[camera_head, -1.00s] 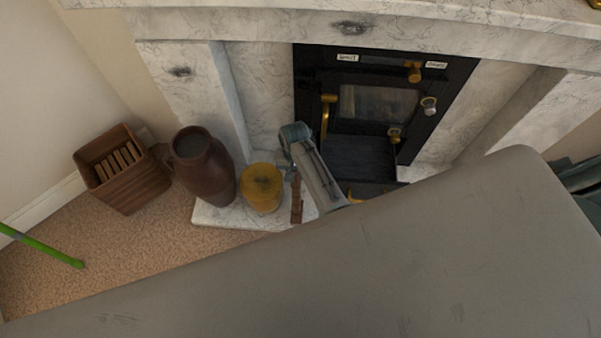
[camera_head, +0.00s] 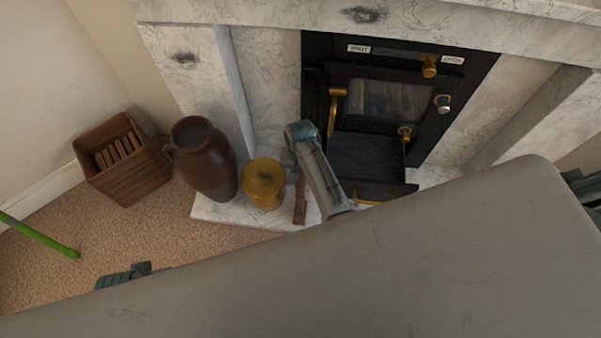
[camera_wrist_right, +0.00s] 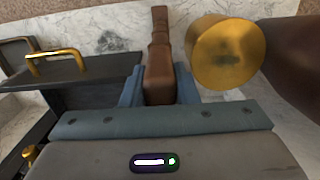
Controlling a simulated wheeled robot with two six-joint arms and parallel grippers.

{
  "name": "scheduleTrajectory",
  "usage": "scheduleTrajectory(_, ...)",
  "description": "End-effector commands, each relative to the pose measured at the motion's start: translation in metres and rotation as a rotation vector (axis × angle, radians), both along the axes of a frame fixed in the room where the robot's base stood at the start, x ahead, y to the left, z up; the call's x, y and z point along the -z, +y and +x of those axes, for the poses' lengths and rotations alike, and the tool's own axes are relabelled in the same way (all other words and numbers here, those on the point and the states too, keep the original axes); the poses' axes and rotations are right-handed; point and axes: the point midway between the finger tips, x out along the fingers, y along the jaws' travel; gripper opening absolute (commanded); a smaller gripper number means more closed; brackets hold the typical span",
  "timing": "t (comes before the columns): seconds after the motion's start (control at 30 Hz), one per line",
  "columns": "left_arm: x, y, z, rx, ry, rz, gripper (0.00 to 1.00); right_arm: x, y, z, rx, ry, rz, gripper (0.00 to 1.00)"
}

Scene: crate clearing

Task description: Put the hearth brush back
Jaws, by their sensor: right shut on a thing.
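The hearth brush shows as a brown wooden piece (camera_head: 299,203) upright beside the brass pot, and also in the right wrist view (camera_wrist_right: 159,62). My right gripper (camera_head: 295,165) points down, with its blue fingers (camera_wrist_right: 159,92) shut on the brown piece, one on each side. The lower end of the brush is not clear, so I cannot tell whether it touches the hearth. A teal part (camera_head: 125,275) at the lower left looks like my left gripper, mostly hidden behind a grey body; its jaws cannot be made out.
The brass pot (camera_head: 264,184) stands close beside the brush on the marble hearth (camera_head: 225,213). A brown jug (camera_head: 206,165) and a wooden crate (camera_head: 132,178) with slats stand to the left. The black stove (camera_head: 315,60) with brass handles is behind on the right.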

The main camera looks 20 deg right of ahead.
Motion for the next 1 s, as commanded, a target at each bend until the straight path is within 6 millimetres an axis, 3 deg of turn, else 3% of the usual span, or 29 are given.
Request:
scheduleTrajectory(0.37,-0.002,0.000,0.000,0.000,-0.001,0.000,0.36,0.001,0.000,0.000,0.000,0.000,0.000,0.00)
scheduleTrajectory(0.4,-0.001,0.000,0.000,0.000,0.000,0.000,0.36,0.003,0.000,0.000,0.000,0.001,0.000,0.29)
scheduleTrajectory(0.5,-0.001,0.000,0.000,0.000,-0.001,0.000,0.36,0.002,0.000,0.000,0.000,0.001,0.000,0.49)
scheduleTrajectory(0.83,-0.001,0.000,0.000,0.000,-0.001,0.000,0.36,0.000,0.000,0.000,0.000,0.000,0.000,0.49)
scheduleTrajectory(0.93,-0.005,0.000,0.001,0.001,-0.007,0.000,0.36,-0.010,0.000,0.001,0.000,-0.004,0.001,0.49)
scheduleTrajectory(1.0,0.010,0.001,0.001,-0.002,0.009,0.000,0.36,-0.023,0.000,0.002,0.000,-0.004,0.001,0.49)
